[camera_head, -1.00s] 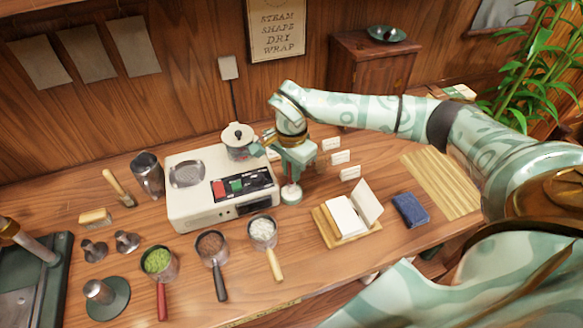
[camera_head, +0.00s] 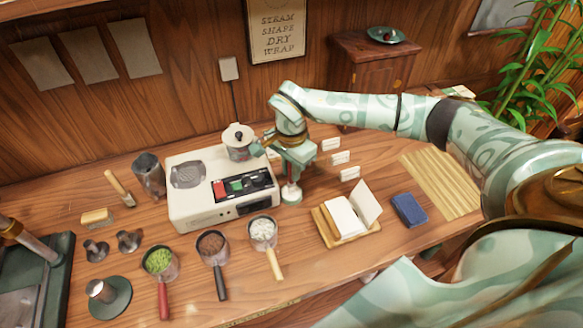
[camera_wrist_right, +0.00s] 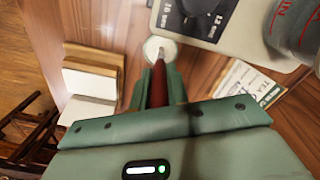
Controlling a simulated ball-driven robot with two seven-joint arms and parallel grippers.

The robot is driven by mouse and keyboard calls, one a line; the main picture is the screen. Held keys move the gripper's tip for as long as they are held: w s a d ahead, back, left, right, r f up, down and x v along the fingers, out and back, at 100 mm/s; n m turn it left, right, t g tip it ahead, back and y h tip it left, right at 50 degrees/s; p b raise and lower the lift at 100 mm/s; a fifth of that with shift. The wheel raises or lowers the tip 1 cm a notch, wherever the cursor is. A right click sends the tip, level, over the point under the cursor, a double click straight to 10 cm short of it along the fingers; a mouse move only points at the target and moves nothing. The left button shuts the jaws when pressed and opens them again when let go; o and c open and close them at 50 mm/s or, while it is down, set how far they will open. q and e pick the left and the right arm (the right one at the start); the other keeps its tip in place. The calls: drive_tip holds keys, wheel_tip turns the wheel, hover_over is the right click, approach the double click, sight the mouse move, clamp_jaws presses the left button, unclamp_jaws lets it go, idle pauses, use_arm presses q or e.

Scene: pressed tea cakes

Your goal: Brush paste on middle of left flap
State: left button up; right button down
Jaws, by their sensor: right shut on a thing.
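My right gripper (camera_head: 292,170) points down beside the white machine and is shut on a brush with a dark red handle (camera_wrist_right: 159,84). The brush's lower end is in a small round pot (camera_head: 291,196) with white contents, which shows in the right wrist view as a white disc (camera_wrist_right: 159,48). The bristles are hidden. A white paper wrapper (camera_head: 345,217) lies on a wooden board (camera_head: 325,233), with one flap (camera_head: 366,203) standing up at its right. A left flap is not clearly told apart. My left gripper is out of view.
The white machine (camera_head: 185,213) carries a small lidded pot (camera_head: 238,141). Three long-handled cups (camera_head: 212,246) are at the front. A blue block (camera_head: 409,209) and a slatted mat (camera_head: 442,184) lie right of the wrapper.

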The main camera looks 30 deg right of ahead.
wheel_tip(320, 180, up, 7)
drive_tip(key=p, duration=0.5)
drive_tip(key=shift+f, duration=0.25)
idle(0.4)
